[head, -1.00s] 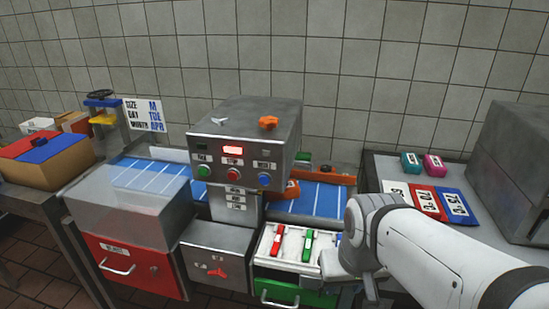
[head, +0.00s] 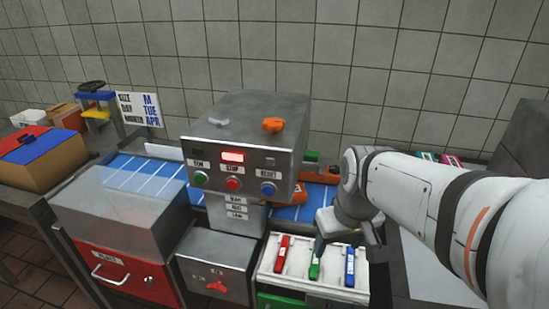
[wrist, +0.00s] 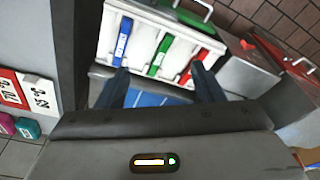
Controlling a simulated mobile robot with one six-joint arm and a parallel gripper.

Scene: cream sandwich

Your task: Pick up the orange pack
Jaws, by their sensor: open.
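An orange pack, partly hidden by the machine, appears to be the orange shape (head: 299,194) on the blue belt at the machine's right side in the head view. My gripper (head: 336,243) is right of and nearer than it, pointing down close to the white tray. In the wrist view my gripper (wrist: 162,84) has its two dark fingers apart with nothing between them. The orange pack does not show in the wrist view.
The white tray (head: 264,264) holds red, green (head: 315,263) and blue sticks. The grey machine (head: 240,150) with buttons and an orange knob (head: 273,125) stands left of my arm. A red drawer (head: 125,275) is at front left. Pink and teal packs lie behind my arm.

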